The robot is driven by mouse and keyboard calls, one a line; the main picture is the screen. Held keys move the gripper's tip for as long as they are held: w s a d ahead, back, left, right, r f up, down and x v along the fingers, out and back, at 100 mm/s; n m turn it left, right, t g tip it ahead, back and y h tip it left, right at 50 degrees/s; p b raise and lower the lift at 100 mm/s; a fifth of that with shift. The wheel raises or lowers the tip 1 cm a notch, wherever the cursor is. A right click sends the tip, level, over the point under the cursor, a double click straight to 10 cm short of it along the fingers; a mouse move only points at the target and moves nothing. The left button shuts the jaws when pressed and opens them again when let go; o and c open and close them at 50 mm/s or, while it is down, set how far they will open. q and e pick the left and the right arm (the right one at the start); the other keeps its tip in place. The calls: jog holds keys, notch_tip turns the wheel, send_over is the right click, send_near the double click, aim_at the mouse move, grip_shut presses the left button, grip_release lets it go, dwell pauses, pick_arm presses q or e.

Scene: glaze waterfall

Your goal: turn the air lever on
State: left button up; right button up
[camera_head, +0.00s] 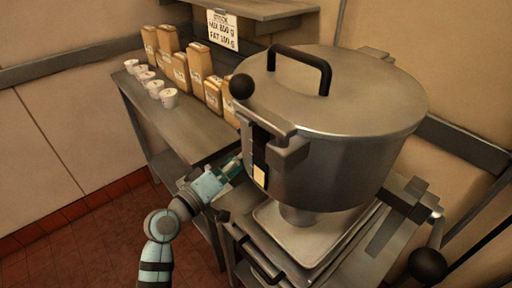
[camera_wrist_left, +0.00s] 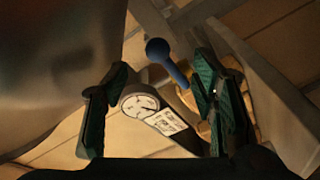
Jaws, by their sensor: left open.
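The air lever (camera_wrist_left: 158,50) shows in the left wrist view as a blue ball knob on a blue arm. It stands between the open fingers of my left gripper (camera_wrist_left: 160,75), with its arm running down toward the right finger. I cannot tell if they touch. A round gauge (camera_wrist_left: 139,104) and a white label (camera_wrist_left: 165,122) sit just below the lever. In the head view my left gripper (camera_head: 230,170) is beside the left side of the big metal pot (camera_head: 330,165). The lever is hidden there. My right gripper is not in view.
A side table (camera_head: 185,125) holds several brown packages (camera_head: 198,68) and white cups (camera_head: 168,98). A tray (camera_head: 300,238) sits under the pot. Black ball handles show at the pot's upper left (camera_head: 242,86) and lower right (camera_head: 427,265).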

pick_arm(q)
jog(key=x, duration=0.7)
jog(key=shift+w+d+f+b, duration=0.1)
jog(key=shift+w+d+b, duration=0.1)
jog(key=shift+w+b, duration=0.1)
grip_shut()
